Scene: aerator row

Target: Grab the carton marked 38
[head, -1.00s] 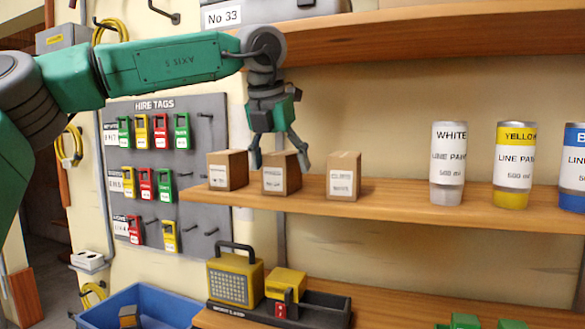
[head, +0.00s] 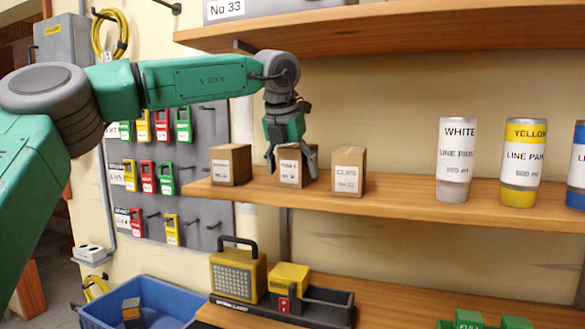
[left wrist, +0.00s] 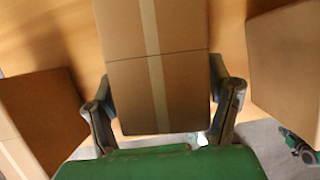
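Three small brown cartons stand in a row on the middle shelf: a left carton (head: 231,165), a middle carton (head: 291,171) and a right carton (head: 348,171). Their white labels are too small to read, so I cannot tell which is marked 38. My left gripper (head: 291,168) points down over the middle carton, its open fingers on either side of it and partly hiding it. In the left wrist view the middle carton (left wrist: 155,60) lies between the fingertips (left wrist: 160,98), very close to both; firm contact cannot be made out.
The neighbouring cartons stand close on both sides. White (head: 456,160) and yellow (head: 523,163) paint cans stand further right on the shelf (head: 400,196). An upper shelf (head: 400,30) overhangs. A yellow lamp (head: 238,275) and blue bin (head: 165,300) are below.

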